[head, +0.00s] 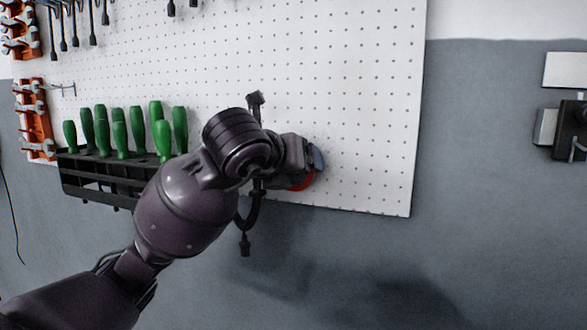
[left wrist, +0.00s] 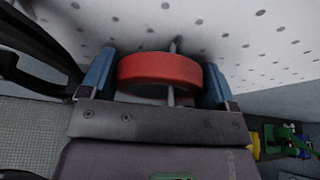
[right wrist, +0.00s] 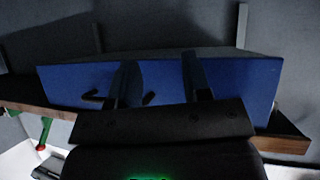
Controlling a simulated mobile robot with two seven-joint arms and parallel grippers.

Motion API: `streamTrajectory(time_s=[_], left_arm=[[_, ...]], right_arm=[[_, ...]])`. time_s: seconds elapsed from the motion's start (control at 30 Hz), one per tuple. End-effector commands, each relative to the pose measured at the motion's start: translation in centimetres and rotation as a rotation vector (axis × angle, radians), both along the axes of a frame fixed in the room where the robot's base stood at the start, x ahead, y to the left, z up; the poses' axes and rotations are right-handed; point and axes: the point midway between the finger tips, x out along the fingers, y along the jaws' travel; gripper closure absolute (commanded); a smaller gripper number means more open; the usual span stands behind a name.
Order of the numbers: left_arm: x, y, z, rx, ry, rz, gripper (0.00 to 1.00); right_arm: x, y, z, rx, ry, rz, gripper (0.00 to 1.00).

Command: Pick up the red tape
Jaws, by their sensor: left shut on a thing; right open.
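The red tape (left wrist: 160,70) is a red ring in the left wrist view, between the blue-tipped fingers of my left gripper (left wrist: 160,82). The gripper is shut on it, one finger at each side. A thin metal peg (left wrist: 171,92) passes through or behind the ring, close to the white pegboard (left wrist: 225,30). In the head view only a red sliver of the tape (head: 303,182) shows beside my left gripper (head: 312,160); my arm hides the rest. My right gripper (right wrist: 160,80) is open, with nothing seen held between its dark fingers.
A black rack (head: 90,180) with several green-handled tools (head: 120,135) hangs left of my arm. Orange wrench holders (head: 36,118) are at the far left. The pegboard's right part is bare. A blue box-like object (right wrist: 230,85) lies beyond my right gripper.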

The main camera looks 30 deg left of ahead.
Motion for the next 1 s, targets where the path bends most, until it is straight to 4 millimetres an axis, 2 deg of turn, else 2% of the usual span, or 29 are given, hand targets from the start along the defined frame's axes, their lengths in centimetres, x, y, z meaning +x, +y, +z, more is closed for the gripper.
streamTrajectory(time_s=[0.27,0.57,0.9,1.0], left_arm=[[0.0,0.0,0.6,0.0,-0.003,0.0,0.42],[0.0,0.0,3.6,0.001,-0.003,0.001,0.42],[-6.2,-0.8,3.5,0.004,-0.004,0.0,0.42],[-7.2,-0.9,3.1,0.003,-0.004,0.001,0.42]], right_arm=[[-0.2,0.0,-0.1,0.0,0.003,-0.002,0.56],[0.5,0.1,0.2,0.002,-0.014,0.003,0.56],[0.8,0.2,-0.1,0.002,-0.017,0.004,0.56],[0.3,0.2,-2.2,0.002,0.0,0.003,0.56]])
